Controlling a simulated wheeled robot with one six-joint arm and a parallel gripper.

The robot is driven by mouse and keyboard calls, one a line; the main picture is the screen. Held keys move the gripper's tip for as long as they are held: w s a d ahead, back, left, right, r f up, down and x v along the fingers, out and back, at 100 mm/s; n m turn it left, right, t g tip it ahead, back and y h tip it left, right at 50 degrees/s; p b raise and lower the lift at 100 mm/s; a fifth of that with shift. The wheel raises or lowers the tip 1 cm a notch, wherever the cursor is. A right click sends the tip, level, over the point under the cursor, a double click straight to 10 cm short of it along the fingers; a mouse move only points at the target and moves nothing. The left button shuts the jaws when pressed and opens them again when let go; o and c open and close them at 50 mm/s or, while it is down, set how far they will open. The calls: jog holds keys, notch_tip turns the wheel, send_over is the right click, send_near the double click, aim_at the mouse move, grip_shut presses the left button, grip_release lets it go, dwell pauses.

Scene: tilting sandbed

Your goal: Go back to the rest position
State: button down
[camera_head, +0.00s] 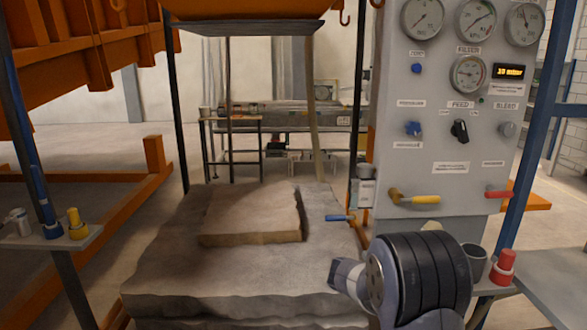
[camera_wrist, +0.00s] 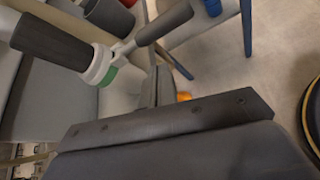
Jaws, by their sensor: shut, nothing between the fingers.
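My gripper (camera_wrist: 157,85) shows in the wrist view with its two dark fingers together and nothing between them. In the head view my arm is at the lower right, folded in front of the gauge panel (camera_head: 447,140); I cannot make out the fingertips there.
A grey sandbed (camera_head: 250,275) with a raised square block (camera_head: 250,212) lies ahead. The panel has levers with a yellow handle (camera_head: 425,199) and a red handle (camera_head: 497,194). A red-capped item (camera_head: 503,268) and a dark cup (camera_head: 476,262) stand close right of my arm. A side shelf (camera_head: 50,238) is at left.

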jog(key=w+d+f+m+t+h+b, duration=0.1)
jog(key=w+d+f+m+t+b, duration=0.1)
jog(key=b, duration=1.9)
notch_tip(320, 180, down, 4)
jog(key=d+m+t, duration=0.1)
jog(key=m+t, duration=0.1)
jog(key=m, duration=0.1)
jog(key=shift+w+d+t, duration=0.25)
jog(key=shift+w+t, duration=0.15)
jog(key=shift+b, duration=0.4)
jog(key=shift+r, duration=0.1)
